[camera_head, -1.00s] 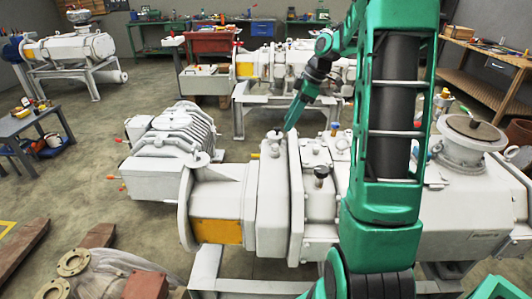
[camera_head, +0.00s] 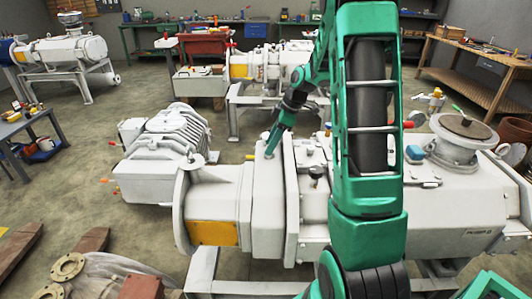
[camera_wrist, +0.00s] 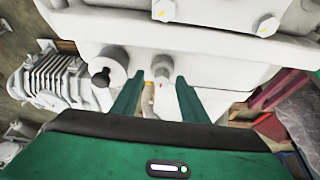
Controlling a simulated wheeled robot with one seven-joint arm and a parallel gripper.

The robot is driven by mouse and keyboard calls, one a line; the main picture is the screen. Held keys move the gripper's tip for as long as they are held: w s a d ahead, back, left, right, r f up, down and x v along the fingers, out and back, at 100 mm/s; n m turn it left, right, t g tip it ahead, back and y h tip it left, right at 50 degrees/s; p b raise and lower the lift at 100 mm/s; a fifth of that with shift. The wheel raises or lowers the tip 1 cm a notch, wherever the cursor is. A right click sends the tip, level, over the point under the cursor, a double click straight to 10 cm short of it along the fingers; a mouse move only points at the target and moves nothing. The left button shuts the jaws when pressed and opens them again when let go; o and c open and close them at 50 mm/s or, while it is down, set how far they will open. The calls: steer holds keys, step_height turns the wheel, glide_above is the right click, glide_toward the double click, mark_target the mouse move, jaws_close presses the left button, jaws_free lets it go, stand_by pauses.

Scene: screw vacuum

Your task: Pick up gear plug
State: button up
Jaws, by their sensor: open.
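The gear plug looks to be the small pale grey cylinder (camera_wrist: 162,68) on the white pump housing, which shows in the wrist view just ahead of my fingertips. My gripper (camera_wrist: 160,84) is open, with one green finger on each side of the line to that plug. I cannot tell whether the fingers touch it. In the head view my gripper (camera_head: 269,153) is at the top of the white housing (camera_head: 268,190), left of my green arm. There the plug cannot be made out at my gripper's tip.
A boss with a dark keyhole-shaped opening (camera_wrist: 105,68) is left of the plug. A dark knob (camera_head: 317,172) stands on the housing's right part. A finned motor (camera_head: 168,140) lies to the left. Bolts (camera_wrist: 268,24) stick out at the wrist view's top.

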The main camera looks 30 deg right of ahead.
jaws_close()
steer(key=shift+r, duration=0.15)
